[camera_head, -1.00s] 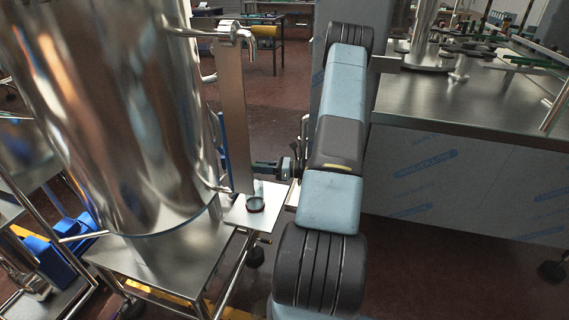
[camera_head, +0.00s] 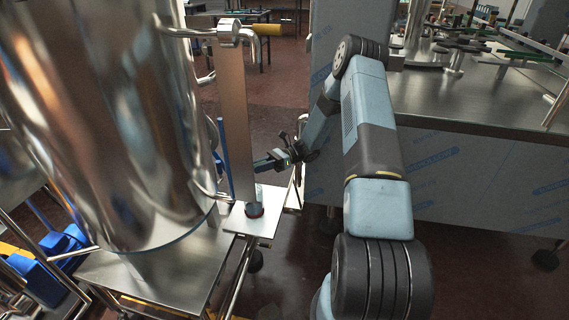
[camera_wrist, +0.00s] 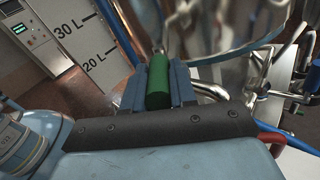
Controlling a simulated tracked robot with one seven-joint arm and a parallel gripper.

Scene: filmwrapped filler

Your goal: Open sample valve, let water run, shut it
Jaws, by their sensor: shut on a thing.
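The steel tank (camera_head: 110,130) stands at the left in the head view, with a tall flat level plate (camera_head: 234,120) beside it. My gripper (camera_head: 260,164) reaches in from the right at the plate's lower part. In the wrist view my gripper (camera_wrist: 158,68) has its two fingers closed around a green handle (camera_wrist: 158,84), which looks like the sample valve's handle. The valve body is hidden. A small clear cup (camera_head: 254,209) stands on a pale shelf (camera_head: 238,225) below the gripper. I cannot tell whether water runs.
Litre marks show on the level plate (camera_wrist: 85,30) in the wrist view. A film-covered steel machine (camera_head: 440,185) fills the right side. Blue crates (camera_head: 38,285) lie at lower left. The tank's stand (camera_head: 165,270) is close by. Open floor (camera_head: 275,90) lies behind the plate.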

